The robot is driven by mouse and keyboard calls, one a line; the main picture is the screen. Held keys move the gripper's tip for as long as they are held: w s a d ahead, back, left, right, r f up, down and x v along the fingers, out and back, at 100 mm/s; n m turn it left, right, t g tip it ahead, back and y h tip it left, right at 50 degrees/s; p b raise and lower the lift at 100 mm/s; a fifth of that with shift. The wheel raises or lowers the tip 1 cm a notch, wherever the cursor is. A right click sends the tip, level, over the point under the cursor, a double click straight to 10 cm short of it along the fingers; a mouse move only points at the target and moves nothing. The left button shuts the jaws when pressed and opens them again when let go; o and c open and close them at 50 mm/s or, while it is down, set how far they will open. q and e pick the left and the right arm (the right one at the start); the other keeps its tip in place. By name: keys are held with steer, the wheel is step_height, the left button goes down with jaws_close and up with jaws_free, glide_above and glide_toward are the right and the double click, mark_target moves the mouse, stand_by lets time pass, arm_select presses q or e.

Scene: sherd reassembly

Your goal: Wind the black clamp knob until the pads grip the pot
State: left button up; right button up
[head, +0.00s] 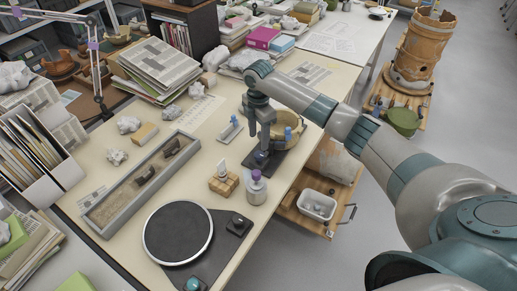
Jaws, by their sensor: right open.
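My right gripper (263,154) reaches in from the right and points down over a dark base plate (291,158) near the table's right edge. It is open, but its fingertips are small and hard to make out. The tan pot (287,136), a rounded bowl shape, sits just behind and to the right of the gripper, partly covered by my arm. A small blue part, perhaps a clamp pad, shows against the pot's front. I cannot make out the black clamp knob; the gripper may hide it. I cannot tell whether the pads touch the pot. My left gripper is out of view.
A purple-capped jar (256,190) and a wooden block (223,184) stand in front of the gripper. A black turntable (178,233) lies at the near edge, and a long grey sand tray (100,217) to the left. Crumpled paper and book stacks fill the back.

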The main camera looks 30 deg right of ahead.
mark_target(259, 154)
step_height(259, 154, down, 8)
steer(key=shift+r+p, duration=0.1)
steer(key=shift+p, duration=0.6)
steer(key=c, duration=1.1)
